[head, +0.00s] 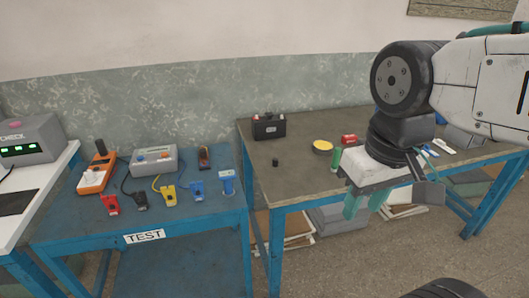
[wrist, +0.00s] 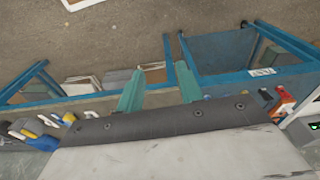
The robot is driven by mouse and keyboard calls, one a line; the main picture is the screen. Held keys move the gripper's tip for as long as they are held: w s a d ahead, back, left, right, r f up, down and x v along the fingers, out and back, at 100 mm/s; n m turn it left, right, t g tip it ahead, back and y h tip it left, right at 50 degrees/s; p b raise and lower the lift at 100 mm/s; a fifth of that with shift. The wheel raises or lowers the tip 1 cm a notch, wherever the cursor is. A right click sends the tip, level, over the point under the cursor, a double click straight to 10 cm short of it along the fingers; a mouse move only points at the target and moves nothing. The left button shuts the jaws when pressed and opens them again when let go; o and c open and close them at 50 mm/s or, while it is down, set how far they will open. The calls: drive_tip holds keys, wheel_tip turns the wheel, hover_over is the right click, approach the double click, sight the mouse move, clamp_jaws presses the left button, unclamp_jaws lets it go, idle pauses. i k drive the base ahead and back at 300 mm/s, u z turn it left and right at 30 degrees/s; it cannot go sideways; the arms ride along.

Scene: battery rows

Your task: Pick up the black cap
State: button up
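A small black cap (head: 276,162) stands on the brown-topped table (head: 300,185), near its left end and in front of a black box. My gripper (head: 362,205) is to the right of the cap in the head view, well apart from it. Its two teal fingers also show in the wrist view (wrist: 159,72), spread apart with nothing between them. I cannot make out the cap in the wrist view.
The black box (head: 269,126), a yellow disc (head: 322,146), a red item (head: 349,139) and a green cylinder (head: 336,160) are on the same table. A blue TEST table (head: 190,222) with several clips and meters stands to the left. Bare tabletop surrounds the cap.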

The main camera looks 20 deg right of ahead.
sight(276, 163)
drive_tip(key=z, duration=0.25)
drive_tip(key=i, duration=0.95)
drive_tip(key=z, duration=0.4)
